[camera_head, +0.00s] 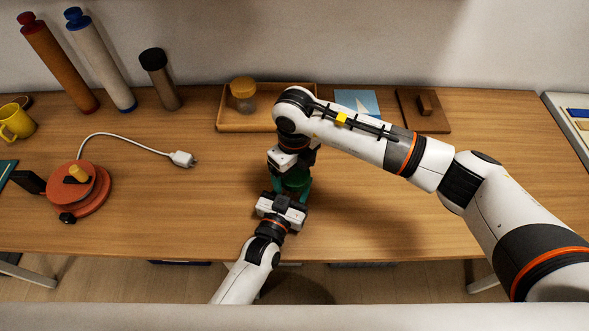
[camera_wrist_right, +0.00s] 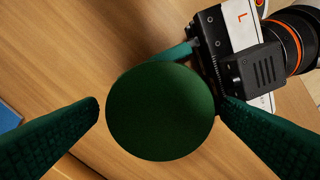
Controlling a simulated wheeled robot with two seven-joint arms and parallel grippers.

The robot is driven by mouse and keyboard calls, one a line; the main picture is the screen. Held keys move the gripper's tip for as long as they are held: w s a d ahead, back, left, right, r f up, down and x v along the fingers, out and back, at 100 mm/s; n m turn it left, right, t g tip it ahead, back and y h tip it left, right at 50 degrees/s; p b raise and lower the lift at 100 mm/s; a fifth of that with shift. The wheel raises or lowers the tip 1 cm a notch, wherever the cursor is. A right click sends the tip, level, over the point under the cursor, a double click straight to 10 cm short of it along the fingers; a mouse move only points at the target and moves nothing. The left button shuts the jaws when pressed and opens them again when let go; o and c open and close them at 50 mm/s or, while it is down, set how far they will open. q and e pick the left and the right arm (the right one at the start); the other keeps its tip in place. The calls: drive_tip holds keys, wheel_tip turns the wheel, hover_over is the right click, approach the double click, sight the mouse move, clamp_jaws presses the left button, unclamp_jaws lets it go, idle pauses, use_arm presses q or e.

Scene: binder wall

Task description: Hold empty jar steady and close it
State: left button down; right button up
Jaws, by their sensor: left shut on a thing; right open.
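A round dark green lid (camera_wrist_right: 160,115) faces up in the right wrist view, and its green side shows in the head view (camera_head: 293,182). The jar body under it is hidden, so I cannot tell how the lid sits. My left gripper (camera_head: 291,190) is shut on the jar from the front, low over the table; one of its fingers shows behind the lid in the right wrist view. My right gripper (camera_wrist_right: 162,108) is open above, one finger on each side of the lid, with a gap visible at the left finger.
The wooden tray (camera_head: 262,129) behind holds a clear jar with a yellow-orange lid (camera_head: 243,93). A brown board (camera_head: 424,111) and a blue card (camera_head: 357,103) lie to the right. A red round device (camera_head: 79,193) and a white plug (camera_head: 182,159) lie left. The front right table is clear.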

wheel_tip(320, 180, up, 12)
drive_tip(key=shift+f, duration=0.2)
use_arm(q)
drive_tip(key=c, duration=0.6)
unclamp_jaws()
drive_tip(key=shift+o, duration=0.2)
drive_tip(key=v, duration=1.2)
drive_tip(key=shift+b, duration=0.4)
use_arm(e)
drive_tip(key=shift+f, duration=0.45)
use_arm(q)
drive_tip(key=shift+s, duration=0.1)
